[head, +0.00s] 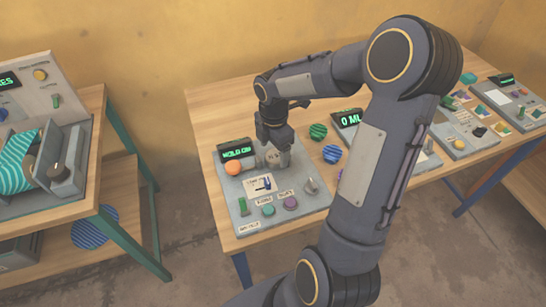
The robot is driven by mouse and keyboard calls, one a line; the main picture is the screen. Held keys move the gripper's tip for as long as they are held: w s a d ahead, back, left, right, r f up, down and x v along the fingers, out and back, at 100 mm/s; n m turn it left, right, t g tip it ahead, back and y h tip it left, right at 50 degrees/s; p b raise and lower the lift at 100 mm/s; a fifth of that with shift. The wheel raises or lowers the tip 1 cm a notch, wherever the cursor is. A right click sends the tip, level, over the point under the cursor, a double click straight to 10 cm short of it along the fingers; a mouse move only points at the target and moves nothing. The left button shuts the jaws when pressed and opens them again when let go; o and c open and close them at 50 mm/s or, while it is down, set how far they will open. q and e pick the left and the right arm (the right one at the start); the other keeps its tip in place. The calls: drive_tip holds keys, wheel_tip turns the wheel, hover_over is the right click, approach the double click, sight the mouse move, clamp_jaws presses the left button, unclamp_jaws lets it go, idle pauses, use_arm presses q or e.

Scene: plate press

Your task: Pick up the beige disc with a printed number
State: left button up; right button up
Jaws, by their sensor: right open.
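My right gripper (275,150) points down over the back of a grey control panel (228,205) on the wooden table. It is open. A small round beige-brown disc (271,158) shows right at the fingers, with a faint mark on its face. The fingers partly cover it, and I cannot tell whether they touch it. My left gripper is out of view.
The panel carries a green-lit display (237,153), an orange ball (233,168), a green button, a purple button and a lever. Green and blue striped balls (318,131) lie to the right. More panels stand further right, partly behind my right arm. Another bench (100,110) stands at left.

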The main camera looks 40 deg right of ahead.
sight(275, 159)
drive_tip(key=shift+d+f, duration=0.1)
drive_tip(key=shift+f, duration=1.35)
drive_tip(key=shift+s, duration=0.1)
drive_tip(key=c, duration=1.1)
drive_tip(key=shift+c, duration=0.4)
drive_tip(key=shift+r, duration=0.15)
